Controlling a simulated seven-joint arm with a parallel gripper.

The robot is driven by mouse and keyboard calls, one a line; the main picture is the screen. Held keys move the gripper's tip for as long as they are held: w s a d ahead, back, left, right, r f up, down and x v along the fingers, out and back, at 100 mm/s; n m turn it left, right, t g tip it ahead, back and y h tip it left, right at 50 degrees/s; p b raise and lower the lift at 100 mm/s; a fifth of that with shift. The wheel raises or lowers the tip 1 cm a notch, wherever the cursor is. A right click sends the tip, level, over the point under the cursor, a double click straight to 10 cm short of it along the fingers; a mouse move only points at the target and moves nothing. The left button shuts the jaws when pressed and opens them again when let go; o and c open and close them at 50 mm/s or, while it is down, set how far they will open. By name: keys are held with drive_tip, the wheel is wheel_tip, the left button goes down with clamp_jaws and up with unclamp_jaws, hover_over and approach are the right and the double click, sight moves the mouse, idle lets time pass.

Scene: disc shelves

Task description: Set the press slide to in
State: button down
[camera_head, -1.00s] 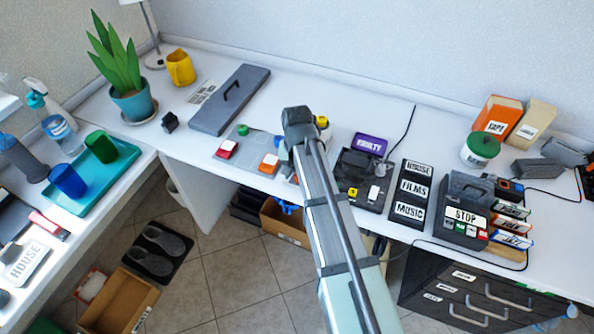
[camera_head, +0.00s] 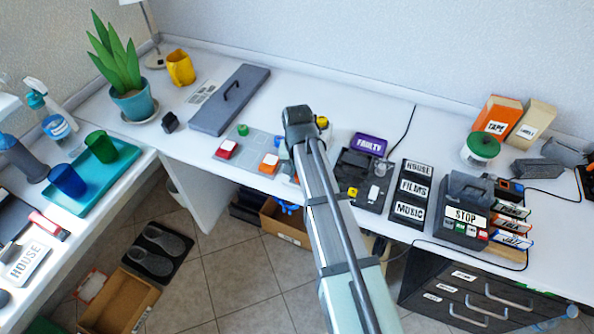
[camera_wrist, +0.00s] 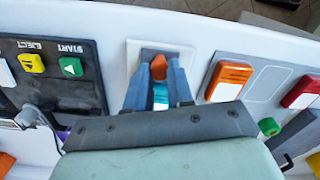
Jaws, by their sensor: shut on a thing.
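My gripper (camera_wrist: 158,80) points down over a small white plate (camera_wrist: 133,57) in the wrist view. A dark slot area shows around this piece, and a teal and white part (camera_wrist: 161,96) shows between the fingers. How far the slide stands in or out cannot be told. In the head view my arm hides the fingertips and the slide; only my wrist (camera_head: 300,122) shows above the desk.
The black device (camera_wrist: 72,95) with START and EJECT buttons lies left of my gripper in the wrist view. A grey panel with an orange button (camera_wrist: 229,80) and a red button (camera_wrist: 303,91) lies to the right. In the head view, a purple FAULTY box (camera_head: 369,144) stands close by.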

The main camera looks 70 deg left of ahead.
drive_tip(key=w+a, duration=0.5)
drive_tip(key=shift+w+a, duration=0.2)
drive_tip(key=shift+a, duration=0.1)
drive_tip(key=c, duration=1)
unclamp_jaws()
drive_tip(key=shift+d+r, duration=0.1)
wheel_tip(320, 180, up, 14)
drive_tip(key=shift+f, duration=0.2)
